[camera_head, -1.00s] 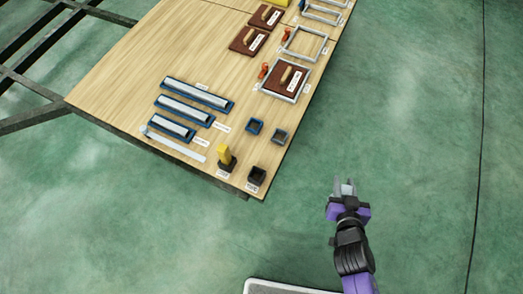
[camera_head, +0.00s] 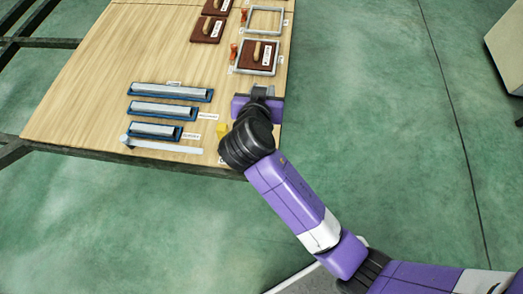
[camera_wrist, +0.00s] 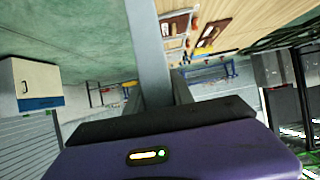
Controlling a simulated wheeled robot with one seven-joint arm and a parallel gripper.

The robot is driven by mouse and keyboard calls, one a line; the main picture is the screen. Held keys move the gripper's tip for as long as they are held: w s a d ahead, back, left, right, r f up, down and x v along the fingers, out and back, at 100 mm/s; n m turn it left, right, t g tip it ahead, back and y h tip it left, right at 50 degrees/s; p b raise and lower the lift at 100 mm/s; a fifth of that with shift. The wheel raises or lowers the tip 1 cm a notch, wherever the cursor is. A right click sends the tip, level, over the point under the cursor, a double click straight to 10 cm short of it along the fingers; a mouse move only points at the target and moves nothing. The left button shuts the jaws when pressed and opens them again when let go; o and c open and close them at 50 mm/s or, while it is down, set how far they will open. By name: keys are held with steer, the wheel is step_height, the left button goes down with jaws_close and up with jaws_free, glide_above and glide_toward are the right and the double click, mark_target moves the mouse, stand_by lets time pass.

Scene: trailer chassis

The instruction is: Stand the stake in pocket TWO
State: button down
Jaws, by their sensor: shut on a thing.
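My gripper (camera_head: 262,90) is over the right part of the wooden table (camera_head: 95,85), near its right edge. In the wrist view my gripper (camera_wrist: 159,95) is shut on a pale grey bar (camera_wrist: 151,45), which runs up between the fingers; it may be the stake. The bar's far end is out of frame. In the head view my wrist and arm cover the place of the small square blue sockets and the black one. A yellow post (camera_head: 222,130) shows just left of my wrist. Pocket labels are too small to read.
Several long blue trays with grey bars (camera_head: 170,92) lie left of my gripper. A thin pale strip (camera_head: 165,147) lies in front of them. A grey frame with a brown board (camera_head: 258,56) is just behind my gripper. Open green floor (camera_head: 370,110) lies to the right.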

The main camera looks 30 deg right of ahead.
step_height(320, 180, down, 20)
steer(key=b, duration=0.4)
steer(key=shift+d+r, duration=0.15)
steer(key=shift+r, duration=0.1)
steer(key=shift+f, duration=0.1)
steer(key=c, duration=1.5)
jaws_free()
steer(key=shift+f, duration=0.1)
steer(key=o, duration=0.4)
steer(key=shift+r, duration=0.25)
steer(key=p+v, duration=0.1)
steer(key=v, duration=1.1)
steer(key=shift+f+p, duration=0.1)
steer(key=shift+p, duration=0.2)
steer(key=shift+s, duration=0.1)
